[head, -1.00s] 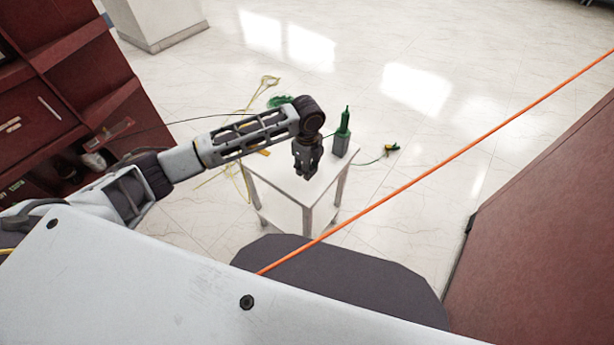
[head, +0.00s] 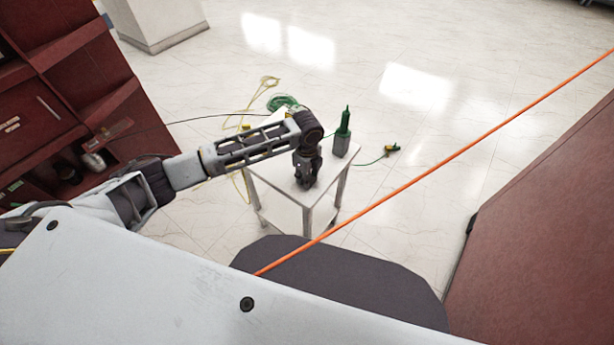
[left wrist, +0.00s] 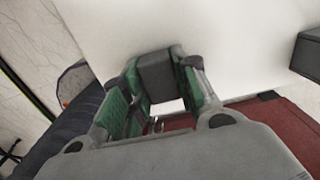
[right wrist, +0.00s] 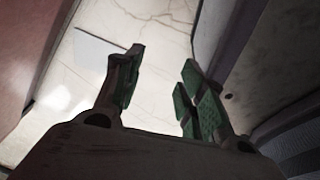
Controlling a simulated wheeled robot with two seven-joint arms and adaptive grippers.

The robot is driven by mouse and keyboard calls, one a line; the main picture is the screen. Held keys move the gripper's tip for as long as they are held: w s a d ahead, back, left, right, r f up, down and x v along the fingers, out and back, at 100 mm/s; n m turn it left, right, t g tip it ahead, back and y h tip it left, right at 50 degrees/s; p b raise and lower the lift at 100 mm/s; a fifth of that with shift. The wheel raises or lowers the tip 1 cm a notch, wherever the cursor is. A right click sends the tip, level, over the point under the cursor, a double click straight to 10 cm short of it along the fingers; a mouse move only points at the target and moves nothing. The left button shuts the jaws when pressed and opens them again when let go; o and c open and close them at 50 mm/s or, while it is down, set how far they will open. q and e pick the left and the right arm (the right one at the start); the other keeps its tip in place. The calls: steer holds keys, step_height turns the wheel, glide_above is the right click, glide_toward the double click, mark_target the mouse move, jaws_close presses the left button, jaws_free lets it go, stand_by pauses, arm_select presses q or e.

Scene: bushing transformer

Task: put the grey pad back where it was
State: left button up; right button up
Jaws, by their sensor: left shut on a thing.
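The grey pad (left wrist: 157,76) is a small dark grey block between the two green-lined fingers of my left gripper (left wrist: 163,88) in the left wrist view. My left gripper is shut on it. In the head view my left gripper (head: 306,182) points down at the top of the small white table (head: 270,172), near its front right part. The pad itself cannot be made out there. In the left wrist view the pad is close to the white top; I cannot tell whether it touches. My right gripper (right wrist: 160,95) is open and empty, over the pale floor in the right wrist view.
A green bottle-shaped thing with a grey base (head: 342,136) stands at the table's back right corner, right of my left gripper. An orange line (head: 440,161) crosses in front of the table. Red shelves (head: 60,85) stand at left, a red-brown panel (head: 545,230) at right.

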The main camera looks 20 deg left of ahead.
arm_select(q)
steer(key=shift+f, duration=0.1)
steer(key=o, duration=1)
arm_select(e)
steer(key=shift+s+d+f, duration=0.1)
steer(key=shift+s+f, duration=0.05)
steer(key=shift+s, duration=0.35)
steer(key=shift+w, duration=0.25)
arm_select(q)
steer(key=shift+r, duration=0.9)
step_height(320, 180, up, 10)
steer(key=shift+r+p, duration=0.25)
steer(key=shift+p, duration=0.4)
arm_select(e)
steer(key=shift+s+d, duration=0.4)
steer(key=shift+s, duration=0.2)
steer(key=shift+s+d, duration=0.4)
steer(key=shift+s, duration=0.2)
